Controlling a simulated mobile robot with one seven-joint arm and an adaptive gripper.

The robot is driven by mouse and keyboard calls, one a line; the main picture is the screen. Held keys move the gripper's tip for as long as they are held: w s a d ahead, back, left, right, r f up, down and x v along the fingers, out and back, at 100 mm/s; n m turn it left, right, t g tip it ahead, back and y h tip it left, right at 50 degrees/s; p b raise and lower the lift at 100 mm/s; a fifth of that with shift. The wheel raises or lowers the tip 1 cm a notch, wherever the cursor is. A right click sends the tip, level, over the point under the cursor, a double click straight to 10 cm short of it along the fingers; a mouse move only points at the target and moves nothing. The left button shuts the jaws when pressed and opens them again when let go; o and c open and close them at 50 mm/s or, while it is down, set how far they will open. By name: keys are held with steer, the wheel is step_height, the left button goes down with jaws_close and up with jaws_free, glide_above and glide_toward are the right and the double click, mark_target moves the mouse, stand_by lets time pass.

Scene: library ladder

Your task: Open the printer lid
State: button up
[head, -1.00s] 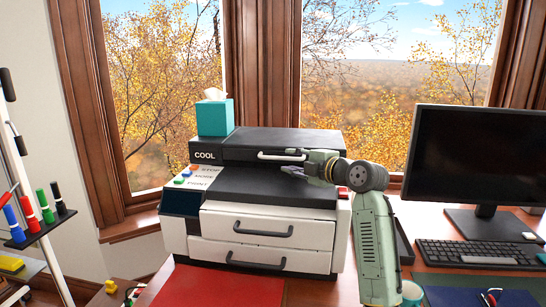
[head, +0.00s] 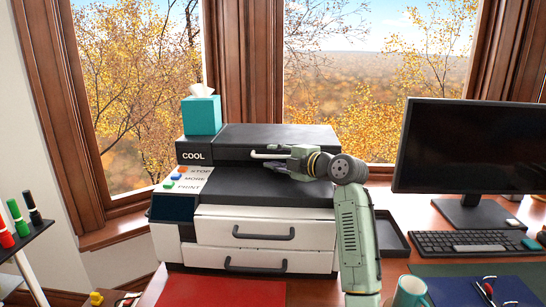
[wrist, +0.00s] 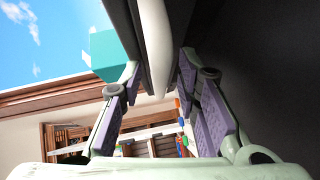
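The printer (head: 265,230) stands on the desk below the window, with a white body and dark top. Its black lid (head: 290,134) lies flat and looks shut, with a pale handle (head: 258,154) along its front. My gripper (head: 263,160) is at that handle, reaching in from the right. In the wrist view my gripper (wrist: 158,85) has its two fingers apart, with the pale handle (wrist: 155,40) between them. Contact with the handle cannot be made out. My gripper hides part of the lid's front.
A teal tissue box (head: 201,115) stands on the printer's top left; it also shows in the wrist view (wrist: 110,55). A monitor (head: 475,148) and keyboard (head: 470,243) are to the right. A mug (head: 410,291) stands near the front. A marker tray (head: 22,240) is at the left.

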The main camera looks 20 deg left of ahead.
jaws_close()
stand_by(0.3)
stand_by(0.6)
